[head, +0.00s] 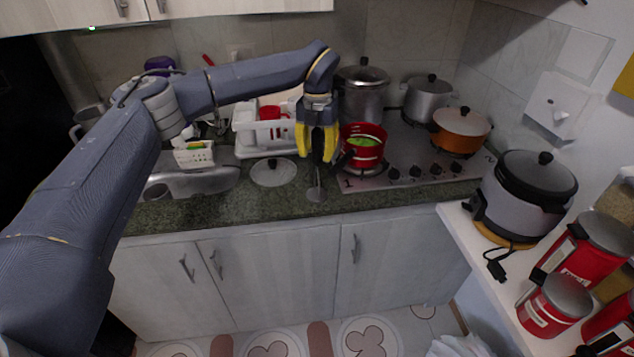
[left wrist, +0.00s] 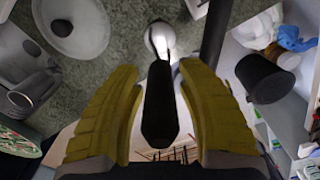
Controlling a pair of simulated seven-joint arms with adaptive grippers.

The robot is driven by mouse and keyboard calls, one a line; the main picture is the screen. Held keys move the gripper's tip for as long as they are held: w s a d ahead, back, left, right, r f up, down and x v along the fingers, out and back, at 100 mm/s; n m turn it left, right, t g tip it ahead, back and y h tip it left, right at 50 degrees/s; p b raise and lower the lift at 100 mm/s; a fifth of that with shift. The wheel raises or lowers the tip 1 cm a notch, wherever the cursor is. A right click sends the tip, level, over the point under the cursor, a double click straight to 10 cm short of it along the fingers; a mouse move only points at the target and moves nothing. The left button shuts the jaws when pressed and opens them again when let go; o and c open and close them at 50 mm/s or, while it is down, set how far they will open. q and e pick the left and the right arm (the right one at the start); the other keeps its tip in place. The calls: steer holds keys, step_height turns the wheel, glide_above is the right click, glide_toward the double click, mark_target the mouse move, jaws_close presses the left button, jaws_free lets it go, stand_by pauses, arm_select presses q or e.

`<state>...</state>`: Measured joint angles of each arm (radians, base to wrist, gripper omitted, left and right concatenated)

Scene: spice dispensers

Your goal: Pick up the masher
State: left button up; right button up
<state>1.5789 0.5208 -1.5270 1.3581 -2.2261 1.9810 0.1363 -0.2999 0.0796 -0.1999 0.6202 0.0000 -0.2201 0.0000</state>
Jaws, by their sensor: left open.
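The masher has a dark handle and a shiny metal lower part (head: 316,190). In the head view it is on the green counter, left of the stove, and appears upright beneath my left gripper (head: 317,158). In the left wrist view the dark handle (left wrist: 160,105) lies between the two yellow fingers of my left gripper (left wrist: 162,85), with visible gaps on both sides. The fingers are open and hold nothing. The upper handle is mostly hidden by the fingers in the head view. My right gripper is not in view.
A red pot (head: 362,152) with green contents stands close right of the gripper. A round lid (head: 273,172) lies to the left, before a white dish rack (head: 262,137). A sink (head: 200,182) is further left. An orange pot (head: 460,133) stands on the stove. The counter's front strip is clear.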

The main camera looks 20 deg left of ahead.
arm_select(q)
steer(key=shift+f, duration=0.65)
steer(key=shift+c, duration=0.2)
jaws_close()
